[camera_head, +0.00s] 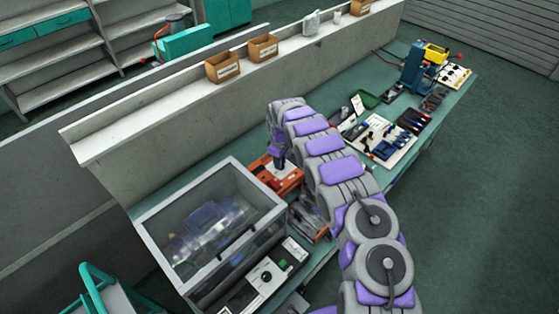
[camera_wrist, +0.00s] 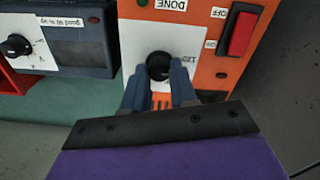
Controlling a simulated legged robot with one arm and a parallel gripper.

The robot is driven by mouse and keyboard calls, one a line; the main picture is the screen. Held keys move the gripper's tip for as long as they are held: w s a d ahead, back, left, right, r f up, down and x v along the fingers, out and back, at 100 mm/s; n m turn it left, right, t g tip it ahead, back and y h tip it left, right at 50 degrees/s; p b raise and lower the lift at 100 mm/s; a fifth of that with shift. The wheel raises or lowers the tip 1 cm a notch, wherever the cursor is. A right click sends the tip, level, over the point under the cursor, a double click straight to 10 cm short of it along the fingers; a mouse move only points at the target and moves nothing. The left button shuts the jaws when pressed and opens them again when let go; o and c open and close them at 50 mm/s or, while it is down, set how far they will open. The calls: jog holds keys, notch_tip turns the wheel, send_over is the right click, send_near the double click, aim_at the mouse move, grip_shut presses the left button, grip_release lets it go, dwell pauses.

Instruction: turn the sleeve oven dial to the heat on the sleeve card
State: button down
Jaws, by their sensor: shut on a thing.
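In the wrist view, an orange box (camera_wrist: 212,80), which looks like the sleeve oven, has a white panel with a round black dial (camera_wrist: 158,64). The panel's print is upside down and partly hidden, so I cannot read the dial's setting. My gripper (camera_wrist: 158,74) has a blue-grey finger on each side of the dial and is shut on it. In the head view, my gripper (camera_head: 279,163) reaches down to the orange box (camera_head: 290,181), and my arm hides part of it. I cannot pick out the sleeve card.
The orange box has a red switch (camera_wrist: 239,33) and a DONE label (camera_wrist: 170,5). A dark box (camera_wrist: 78,42) with another black knob stands beside it. In the head view, a clear-lidded case (camera_head: 208,222) stands left, and a tool board (camera_head: 379,140) lies right.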

jog(key=shift+s+d+f, duration=0.1)
jog(key=shift+s+f, duration=0.05)
jog(key=c, duration=0.9)
grip_release()
jog(key=shift+d, duration=0.1)
jog(key=shift+r, duration=0.2)
jog(key=shift+r, duration=0.25)
notch_tip(320, 180, up, 17)
jog(key=shift+w+f, duration=0.2)
